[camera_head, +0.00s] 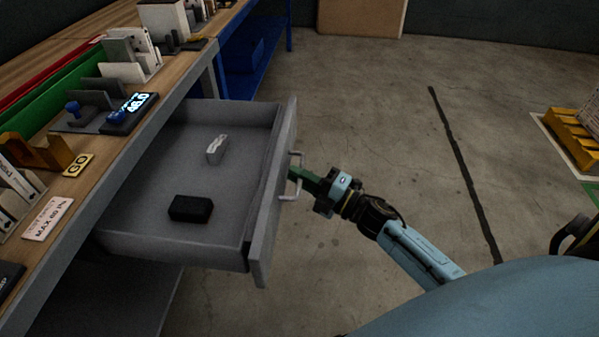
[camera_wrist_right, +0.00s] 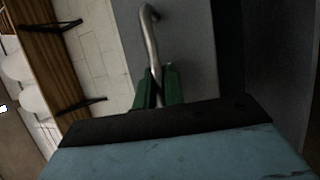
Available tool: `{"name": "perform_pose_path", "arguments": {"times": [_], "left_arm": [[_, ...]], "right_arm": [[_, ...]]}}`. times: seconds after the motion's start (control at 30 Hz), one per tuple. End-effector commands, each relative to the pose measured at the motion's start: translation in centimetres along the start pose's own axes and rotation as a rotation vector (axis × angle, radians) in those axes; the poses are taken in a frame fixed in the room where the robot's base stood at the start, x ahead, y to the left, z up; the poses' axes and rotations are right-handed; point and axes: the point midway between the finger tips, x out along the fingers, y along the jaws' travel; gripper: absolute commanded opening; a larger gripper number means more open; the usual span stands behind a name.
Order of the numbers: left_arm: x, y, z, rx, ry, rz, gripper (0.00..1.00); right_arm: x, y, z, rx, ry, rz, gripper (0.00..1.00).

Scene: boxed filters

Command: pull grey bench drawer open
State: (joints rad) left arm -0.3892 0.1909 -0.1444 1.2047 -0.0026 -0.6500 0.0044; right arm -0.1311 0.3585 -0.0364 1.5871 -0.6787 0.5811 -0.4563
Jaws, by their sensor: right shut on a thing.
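The grey bench drawer (camera_head: 150,215) is pulled far out from under the wooden-topped bench, and its inside shows in the head view. A black block (camera_head: 191,208) and a small light grey box (camera_head: 217,149) lie on its floor. The drawer's front panel carries a metal bar handle (camera_head: 297,175). My right gripper (camera_head: 298,175) is shut on the handle, coming from the right. In the right wrist view the handle (camera_wrist_right: 149,35) runs down between the green fingertips (camera_wrist_right: 159,88). My left gripper is not in view.
A blue-framed bench (camera_head: 250,55) stands behind. A yellow pallet (camera_head: 575,135) is at far right.

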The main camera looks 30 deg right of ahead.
Motion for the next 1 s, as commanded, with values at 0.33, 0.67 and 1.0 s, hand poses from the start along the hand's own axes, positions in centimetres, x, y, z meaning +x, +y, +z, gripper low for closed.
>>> {"name": "perform_pose_path", "arguments": {"times": [0.33,0.67,1.0], "left_arm": [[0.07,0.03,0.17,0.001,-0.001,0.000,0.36],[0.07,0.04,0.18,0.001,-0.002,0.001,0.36],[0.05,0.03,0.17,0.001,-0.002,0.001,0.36]], "right_arm": [[-0.14,0.02,-0.10,0.002,0.019,-0.001,0.00],[-0.20,0.04,-0.05,0.002,0.016,-0.001,0.28],[-0.38,0.01,-0.03,0.002,0.015,-0.002,0.32]]}}
